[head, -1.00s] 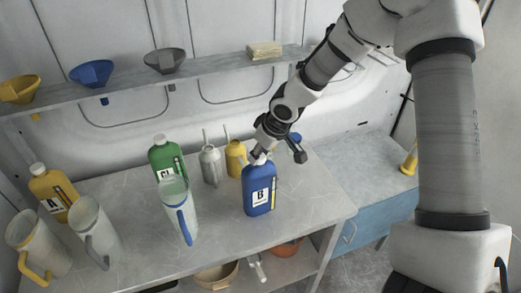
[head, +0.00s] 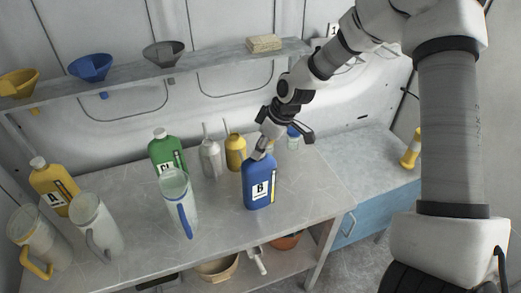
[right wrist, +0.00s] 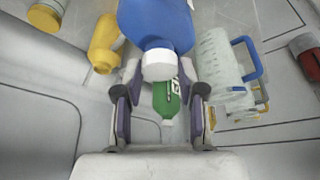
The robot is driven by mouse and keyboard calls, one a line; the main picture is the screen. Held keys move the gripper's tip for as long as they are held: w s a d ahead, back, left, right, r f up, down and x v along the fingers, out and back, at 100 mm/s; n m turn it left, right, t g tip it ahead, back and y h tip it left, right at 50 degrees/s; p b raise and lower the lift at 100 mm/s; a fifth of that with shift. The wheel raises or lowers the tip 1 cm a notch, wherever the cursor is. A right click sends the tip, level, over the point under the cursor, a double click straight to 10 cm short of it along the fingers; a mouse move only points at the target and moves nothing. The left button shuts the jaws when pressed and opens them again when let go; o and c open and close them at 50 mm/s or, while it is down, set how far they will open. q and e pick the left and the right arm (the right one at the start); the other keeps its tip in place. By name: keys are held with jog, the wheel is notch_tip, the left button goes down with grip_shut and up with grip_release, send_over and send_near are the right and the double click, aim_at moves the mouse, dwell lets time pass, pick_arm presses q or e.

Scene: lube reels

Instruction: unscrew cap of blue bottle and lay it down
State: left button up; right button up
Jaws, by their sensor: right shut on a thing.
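The blue bottle (head: 259,190) stands upright near the front right of the workbench, its label facing me. My right gripper (head: 264,148) is at the bottle's top, coming down from the upper right. In the right wrist view, its two fingers (right wrist: 159,76) are shut on the white cap (right wrist: 157,65), one on each side. The blue bottle (right wrist: 157,22) is directly behind the cap there. I cannot tell whether the cap is still threaded on the neck. My left gripper is not in view.
A green bottle (head: 166,152), a grey oil can (head: 210,158) and a yellow oil can (head: 235,152) stand behind. A clear jug with a blue handle (head: 175,192) is to the left. The workbench (head: 305,195) is bare right of the blue bottle.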

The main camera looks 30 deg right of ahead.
jog(key=shift+s+f, duration=0.15)
jog(key=shift+f+n+b, duration=0.2)
jog(key=shift+n+b, duration=0.1)
jog(key=shift+b, duration=0.25)
jog(key=shift+n+g+y+b, duration=0.3)
jog(key=shift+n+g+b, duration=0.1)
jog(key=shift+n+b, duration=0.65)
jog(key=shift+n+g+y+b, duration=0.3)
jog(key=shift+n+g+b, duration=0.15)
jog(key=shift+n, duration=0.6)
jog(key=shift+r+n, duration=0.2)
jog(key=shift+n, duration=0.1)
